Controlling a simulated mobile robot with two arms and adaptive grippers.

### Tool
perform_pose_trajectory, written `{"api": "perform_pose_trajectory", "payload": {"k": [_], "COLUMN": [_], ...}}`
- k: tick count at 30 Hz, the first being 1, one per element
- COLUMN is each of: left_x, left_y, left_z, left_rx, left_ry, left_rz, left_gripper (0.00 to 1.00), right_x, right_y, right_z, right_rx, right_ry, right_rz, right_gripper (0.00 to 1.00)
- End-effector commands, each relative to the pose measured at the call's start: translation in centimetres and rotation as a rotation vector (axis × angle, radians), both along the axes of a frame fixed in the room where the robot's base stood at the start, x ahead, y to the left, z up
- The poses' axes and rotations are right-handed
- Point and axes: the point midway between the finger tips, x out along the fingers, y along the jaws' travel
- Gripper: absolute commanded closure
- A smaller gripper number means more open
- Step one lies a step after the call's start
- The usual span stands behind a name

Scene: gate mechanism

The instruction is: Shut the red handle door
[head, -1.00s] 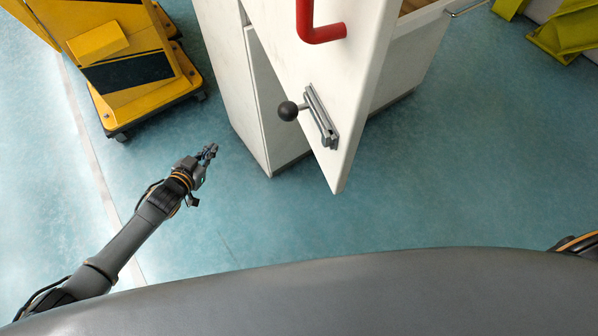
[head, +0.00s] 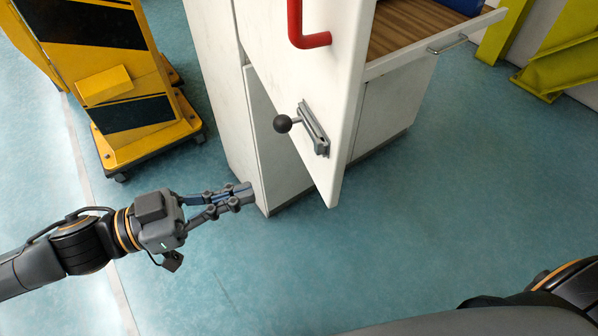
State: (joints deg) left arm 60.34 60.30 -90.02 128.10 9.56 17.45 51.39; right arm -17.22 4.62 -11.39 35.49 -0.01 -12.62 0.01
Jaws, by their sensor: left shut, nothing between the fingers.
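The white door (head: 345,95) with the red handle (head: 308,32) stands open, swung out from a white cabinet (head: 278,150). My left gripper (head: 245,193) is shut and empty. It is left of the door's lower corner, by the cabinet's lower front corner in the picture; I cannot tell whether it touches the cabinet. My right gripper is out of view; only part of my right arm shows at the lower right.
A yellow and black wheeled unit (head: 125,85) stands at the left. A drawer or shelf with a wooden bottom (head: 405,30) and a metal pull (head: 447,45) sticks out behind the door. Yellow-green frames (head: 545,75) stand at the upper right. The blue floor (head: 430,220) is clear in front.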

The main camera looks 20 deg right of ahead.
Motion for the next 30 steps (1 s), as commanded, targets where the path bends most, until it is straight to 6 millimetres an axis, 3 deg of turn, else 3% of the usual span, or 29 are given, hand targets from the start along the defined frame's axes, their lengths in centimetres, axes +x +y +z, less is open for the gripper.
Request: {"api": "perform_pose_trajectory", "payload": {"k": [9, 15, 30], "left_x": [0.6, 0.9, 1.0], "left_y": [-6.7, -9.3, -10.1], "left_z": [0.3, 0.2, 0.0], "left_rx": [-0.003, -0.001, 0.0], "left_ry": [0.002, -0.001, -0.001], "left_rz": [-0.003, -0.001, 0.002], "left_gripper": [1.0, 1.0, 1.0], "right_x": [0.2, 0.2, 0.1], "right_y": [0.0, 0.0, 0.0], "right_z": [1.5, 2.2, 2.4], "right_rx": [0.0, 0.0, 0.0], "right_ry": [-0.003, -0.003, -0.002], "right_rz": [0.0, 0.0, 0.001], "right_gripper": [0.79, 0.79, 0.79]}}
